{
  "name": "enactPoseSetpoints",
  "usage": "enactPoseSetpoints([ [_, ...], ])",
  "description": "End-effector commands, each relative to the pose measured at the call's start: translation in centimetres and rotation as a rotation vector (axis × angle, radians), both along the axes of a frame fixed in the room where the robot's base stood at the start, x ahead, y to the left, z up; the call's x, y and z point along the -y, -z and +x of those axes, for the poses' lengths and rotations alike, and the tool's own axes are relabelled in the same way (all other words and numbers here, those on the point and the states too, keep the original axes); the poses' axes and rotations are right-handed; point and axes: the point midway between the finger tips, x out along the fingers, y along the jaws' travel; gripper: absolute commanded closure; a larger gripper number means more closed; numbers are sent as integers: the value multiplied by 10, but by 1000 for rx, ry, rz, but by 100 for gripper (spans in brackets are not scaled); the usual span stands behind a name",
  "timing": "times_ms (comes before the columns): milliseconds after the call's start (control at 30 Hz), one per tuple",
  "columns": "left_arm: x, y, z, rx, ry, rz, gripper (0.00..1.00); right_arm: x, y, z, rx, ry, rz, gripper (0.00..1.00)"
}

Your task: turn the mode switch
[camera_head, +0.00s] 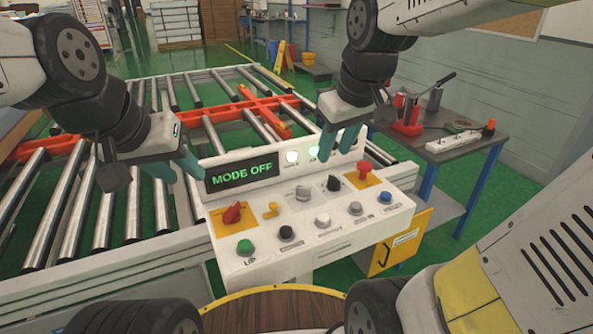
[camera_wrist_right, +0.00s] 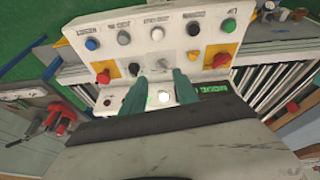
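A white control panel (camera_head: 338,241) carries a display (camera_head: 242,176) reading MODE OFF in green. Its upper row has a red rotary switch (camera_head: 232,212) on a yellow plate, a small yellow part (camera_head: 270,209), a grey knob (camera_head: 302,193), a black knob (camera_head: 334,183) and a red mushroom button (camera_head: 365,171). I cannot read which is the mode switch. My right gripper (camera_head: 337,146) is open and empty above the panel's back. In the right wrist view its fingers (camera_wrist_right: 160,84) point towards the grey knob (camera_wrist_right: 162,65), apart from it. My left gripper (camera_head: 178,168) is open and empty, left of the display.
The panel's front row has several push buttons, from green (camera_head: 245,247) to blue (camera_head: 385,197). Behind lies a roller conveyor (camera_head: 110,212) with an orange cross frame (camera_head: 262,106). A grey workbench (camera_head: 438,146) with tools stands right.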

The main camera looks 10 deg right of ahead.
Motion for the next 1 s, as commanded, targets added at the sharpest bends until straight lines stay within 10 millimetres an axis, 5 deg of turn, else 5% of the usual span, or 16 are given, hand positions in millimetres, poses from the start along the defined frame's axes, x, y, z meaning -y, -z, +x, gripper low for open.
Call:
enactPoseSetpoints([
  [300,0,0,0,0,0,0,64,-22,50,84,-183,-437,-182,64],
  [500,0,0,0,0,0,0,64,-37,87,120,-262,-662,-225,64],
  [1000,0,0,0,0,0,0,64,-43,145,134,-298,-764,-235,64],
])
